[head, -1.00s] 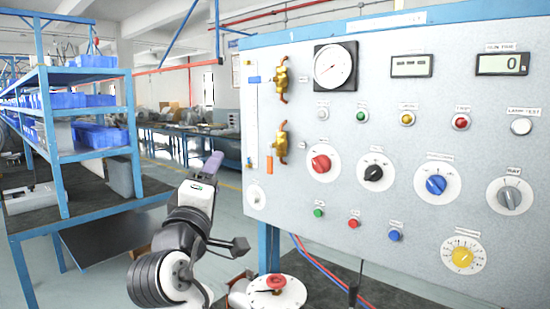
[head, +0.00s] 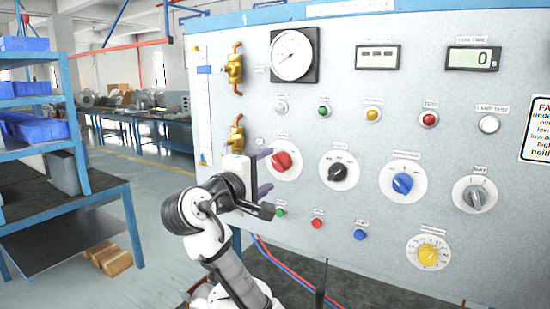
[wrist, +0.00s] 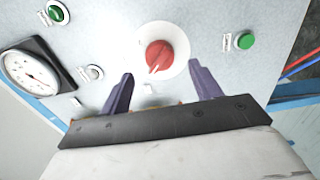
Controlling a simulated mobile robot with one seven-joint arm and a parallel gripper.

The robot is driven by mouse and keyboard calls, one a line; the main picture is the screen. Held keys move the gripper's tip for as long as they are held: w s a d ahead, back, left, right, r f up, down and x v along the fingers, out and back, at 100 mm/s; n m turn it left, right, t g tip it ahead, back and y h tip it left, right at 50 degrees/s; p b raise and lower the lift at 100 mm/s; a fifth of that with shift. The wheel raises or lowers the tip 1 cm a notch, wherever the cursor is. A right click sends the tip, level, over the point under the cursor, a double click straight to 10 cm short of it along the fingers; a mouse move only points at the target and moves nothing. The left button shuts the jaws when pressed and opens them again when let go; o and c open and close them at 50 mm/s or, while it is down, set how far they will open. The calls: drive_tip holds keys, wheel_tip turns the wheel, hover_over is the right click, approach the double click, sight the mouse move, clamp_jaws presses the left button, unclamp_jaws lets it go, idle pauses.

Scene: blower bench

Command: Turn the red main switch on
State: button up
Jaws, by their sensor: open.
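The red main switch (head: 282,161) is a red rotary knob on a round white plate, on the left part of the grey panel. In the wrist view the red knob (wrist: 159,55) lies ahead of my gripper, between the lines of its two purple fingers. My gripper (head: 265,172) is open and empty, just left of the knob in the head view. In the wrist view the gripper (wrist: 160,85) has its fingertips on either side of the knob's lower edge, with no contact visible. Part of the white plate is hidden behind the fingers in the head view.
A black knob (head: 339,172), a blue knob (head: 402,184) and a grey knob (head: 475,197) sit to the right. A green button (head: 280,212) is below the red knob. Brass valves (head: 235,68) stick out at the panel's left. A blue shelf (head: 88,190) stands at far left.

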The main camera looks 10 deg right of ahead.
sight(276, 165)
drive_tip(key=p+x, duration=0.1)
drive_tip(key=x, duration=0.4)
drive_tip(key=c, duration=1)
drive_tip(key=shift+o, duration=0.2)
